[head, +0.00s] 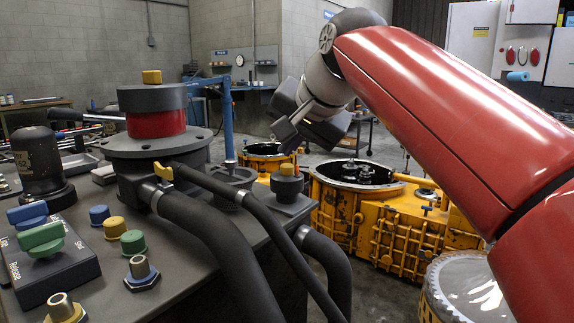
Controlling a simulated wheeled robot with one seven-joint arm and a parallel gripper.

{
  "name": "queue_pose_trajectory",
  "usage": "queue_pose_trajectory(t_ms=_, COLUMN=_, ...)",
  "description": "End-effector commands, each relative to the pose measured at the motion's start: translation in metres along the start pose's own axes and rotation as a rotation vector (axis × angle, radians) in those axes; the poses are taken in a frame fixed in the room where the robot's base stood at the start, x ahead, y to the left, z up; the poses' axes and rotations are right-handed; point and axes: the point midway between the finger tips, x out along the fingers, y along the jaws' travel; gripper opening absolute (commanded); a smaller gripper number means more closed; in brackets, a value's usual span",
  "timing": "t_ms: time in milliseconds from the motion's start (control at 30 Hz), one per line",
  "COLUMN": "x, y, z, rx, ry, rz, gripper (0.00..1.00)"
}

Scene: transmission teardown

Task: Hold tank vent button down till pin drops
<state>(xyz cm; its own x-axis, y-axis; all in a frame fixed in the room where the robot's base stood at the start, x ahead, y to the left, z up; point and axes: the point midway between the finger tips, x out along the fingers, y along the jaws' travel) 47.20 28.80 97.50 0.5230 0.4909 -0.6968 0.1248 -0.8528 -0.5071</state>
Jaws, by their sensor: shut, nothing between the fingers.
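A dark tank (125,155) with a flange stands on the bench in the head view. A cap with a red band (155,124) sits on it, and a small yellow block-shaped button (152,77) stands up from the cap's top. I cannot tell for sure that this is the vent button, and I cannot make out a pin. My gripper (288,138) is shut and empty. It hangs in the air to the right of the tank, apart from the yellow button and lower than it in the picture.
Thick black hoses (215,240) run from the tank toward the front. A control box (50,265) with blue and green knobs is at left. A smaller dark fitting (287,185) stands at the bench's right edge. Yellow transmission housings (385,230) stand on the floor beyond.

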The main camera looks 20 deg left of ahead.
Motion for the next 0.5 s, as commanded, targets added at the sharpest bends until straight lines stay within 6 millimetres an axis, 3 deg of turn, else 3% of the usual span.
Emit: queue_pose_trajectory(t_ms=500, x=0.0058, y=0.0041, z=0.0046, rx=0.000, ry=0.000, rz=-0.001, gripper=0.00)
